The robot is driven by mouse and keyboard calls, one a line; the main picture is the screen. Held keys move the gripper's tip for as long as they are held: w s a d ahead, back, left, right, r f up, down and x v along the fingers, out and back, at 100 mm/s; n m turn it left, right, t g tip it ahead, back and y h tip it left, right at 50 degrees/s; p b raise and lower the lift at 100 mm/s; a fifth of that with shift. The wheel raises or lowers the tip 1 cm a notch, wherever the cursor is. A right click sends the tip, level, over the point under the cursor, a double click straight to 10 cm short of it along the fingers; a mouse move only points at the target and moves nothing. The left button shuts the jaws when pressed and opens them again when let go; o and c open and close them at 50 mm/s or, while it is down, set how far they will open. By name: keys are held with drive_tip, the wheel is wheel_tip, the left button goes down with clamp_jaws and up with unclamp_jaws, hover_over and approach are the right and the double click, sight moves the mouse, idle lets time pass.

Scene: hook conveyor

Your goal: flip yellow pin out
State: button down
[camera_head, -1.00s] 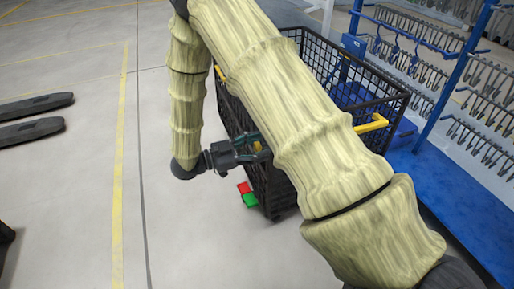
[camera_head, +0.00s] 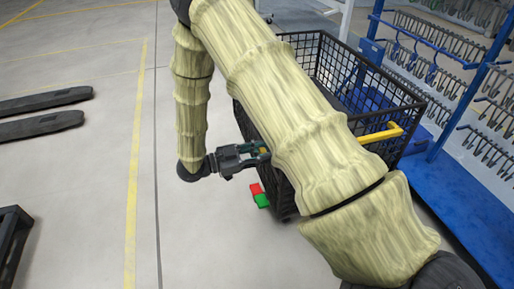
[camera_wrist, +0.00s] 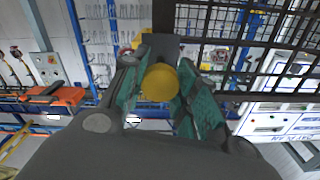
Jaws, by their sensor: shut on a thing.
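The yellow pin (camera_wrist: 160,82) shows in the wrist view as a round yellow end between the two green-padded fingers of my gripper (camera_wrist: 158,95). My gripper is shut on it. In the head view my gripper (camera_head: 258,153) is at the near left side of the black mesh cart (camera_head: 290,190), and only a small bit of yellow shows at its tip. The rest of the pin is hidden by the fingers and my arm. A yellow bar (camera_head: 381,134) shows on the right part of the cart.
Red (camera_head: 256,188) and green (camera_head: 262,201) pedals are at the cart's lower corner, below my gripper. A blue rack with hooks (camera_head: 455,110) stands right of the cart. Dark forks (camera_head: 45,112) lie at the left. The floor between is clear.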

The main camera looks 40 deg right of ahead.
drive_tip(key=shift+a, duration=0.15)
drive_tip(key=c, duration=1.1)
unclamp_jaws()
drive_tip(key=shift+a, duration=0.15)
drive_tip(key=v, duration=1.1)
drive_tip(key=shift+w+a, duration=0.15)
drive_tip(key=shift+a, duration=0.2)
drive_tip(key=shift+d, duration=0.1)
